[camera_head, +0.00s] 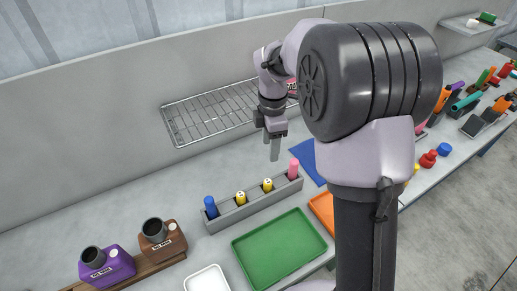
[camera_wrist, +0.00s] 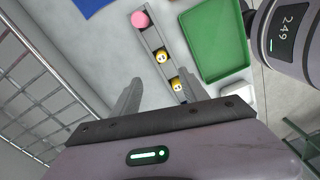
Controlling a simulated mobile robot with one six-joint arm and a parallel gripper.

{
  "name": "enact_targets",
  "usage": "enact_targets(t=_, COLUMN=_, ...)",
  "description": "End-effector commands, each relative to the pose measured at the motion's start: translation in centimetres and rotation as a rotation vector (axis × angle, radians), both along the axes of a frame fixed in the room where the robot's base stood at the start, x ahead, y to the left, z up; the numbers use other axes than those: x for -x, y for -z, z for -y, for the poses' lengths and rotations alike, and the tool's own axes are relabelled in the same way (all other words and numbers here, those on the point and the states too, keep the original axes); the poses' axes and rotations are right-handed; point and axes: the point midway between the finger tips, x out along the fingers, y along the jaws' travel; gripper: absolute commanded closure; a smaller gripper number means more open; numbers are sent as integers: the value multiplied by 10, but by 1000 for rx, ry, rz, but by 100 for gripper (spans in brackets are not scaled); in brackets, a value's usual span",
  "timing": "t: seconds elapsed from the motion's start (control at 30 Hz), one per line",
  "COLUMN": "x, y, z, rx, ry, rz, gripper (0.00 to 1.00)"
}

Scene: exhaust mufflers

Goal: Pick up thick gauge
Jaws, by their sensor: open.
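A grey rack (camera_head: 240,212) stands on the bench and holds a row of upright gauges. A blue gauge (camera_head: 210,207) is at its left end and a pink gauge (camera_head: 294,169) at its right end. Two yellow gauges (camera_head: 241,197) stand between them. No label shows which is the thick one; the pink top (camera_wrist: 140,19) looks wider than the yellow tops (camera_wrist: 162,57) in the wrist view. My gripper (camera_head: 275,154) is above and behind the rack, apart from it.
A wire rack (camera_head: 210,112) is at the wall, close to my gripper. A green tray (camera_head: 278,248), a white tray (camera_head: 206,280) and an orange tray (camera_head: 322,211) are in front of the grey rack. A blue mat (camera_head: 308,160) lies right. Purple (camera_head: 106,266) and brown mufflers (camera_head: 163,242) stand left.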

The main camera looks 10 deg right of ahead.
Motion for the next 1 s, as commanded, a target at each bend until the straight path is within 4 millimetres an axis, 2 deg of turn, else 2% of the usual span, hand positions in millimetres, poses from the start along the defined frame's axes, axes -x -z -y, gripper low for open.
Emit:
enact_targets(t=0.2, x=1, y=68, z=0, rx=0, ry=-12, rz=-8, gripper=48)
enact_targets(t=0.3, x=1, y=96, z=0, rx=0, ry=-11, rz=-6, gripper=48)
enact_targets(t=0.4, x=1, y=114, z=0, rx=0, ry=-10, rz=-5, gripper=48)
enact_targets(t=0.57, x=0, y=127, z=0, rx=0, ry=-9, rz=-3, gripper=48)
enact_targets(t=0.8, x=0, y=171, z=-1, rx=-1, ry=-9, rz=-4, gripper=48)
enact_targets(t=1.0, x=-1, y=173, z=-1, rx=0, ry=-9, rz=-2, gripper=48)
